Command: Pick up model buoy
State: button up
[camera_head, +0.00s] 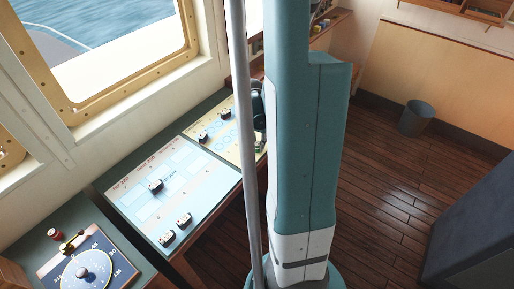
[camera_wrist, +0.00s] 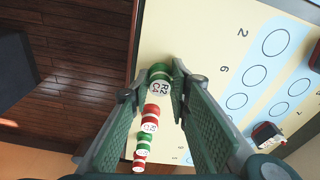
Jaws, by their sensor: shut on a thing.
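A green-and-white model buoy (camera_wrist: 159,80) with dark lettering is between my fingertips in the wrist view. My gripper (camera_wrist: 160,84) is shut on it, with one green-padded finger on each side. The buoy is at the edge of a pale yellow chart panel (camera_wrist: 195,40). In the head view my own column hides most of the gripper and the buoy.
A red-and-white piece (camera_wrist: 150,117), a small green-and-white piece (camera_wrist: 145,141) and another red one (camera_wrist: 140,158) line up below the buoy between my fingers. A small ship model (camera_wrist: 266,132) stands on the panel to the right.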

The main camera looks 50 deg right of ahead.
aim_at(256, 144)
jog(key=shift+r, duration=0.25)
jog(key=shift+r+p, duration=0.45)
jog(key=shift+r, duration=4.35)
jog(key=shift+w+a, duration=0.1)
jog(key=w+a+n, duration=0.5)
jog(key=w+a, duration=1.2)
jog(key=a, duration=0.2)
jog(key=w+a+n+t, duration=0.15)
jog(key=w+a, duration=0.25)
jog(key=a, duration=0.9)
jog(key=w+a+n+g, duration=0.1)
jog(key=w+a+n, duration=0.25)
jog(key=a, duration=0.85)
jog(key=s+a+n, duration=0.2)
jog(key=s+a, duration=0.3)
jog(key=a, duration=1.1)
jog(key=s+a+n+y, duration=0.1)
jog(key=s+a+n, duration=0.2)
jog(key=a, duration=1.3)
jog(key=s+a+n, duration=0.3)
jog(key=s+a, duration=0.4)
jog(key=a, duration=1)
jog(key=shift+s+f+t+y+b, duration=0.2)
jog(key=shift+t+y+b, duration=0.1)
jog(key=shift+t, duration=0.05)
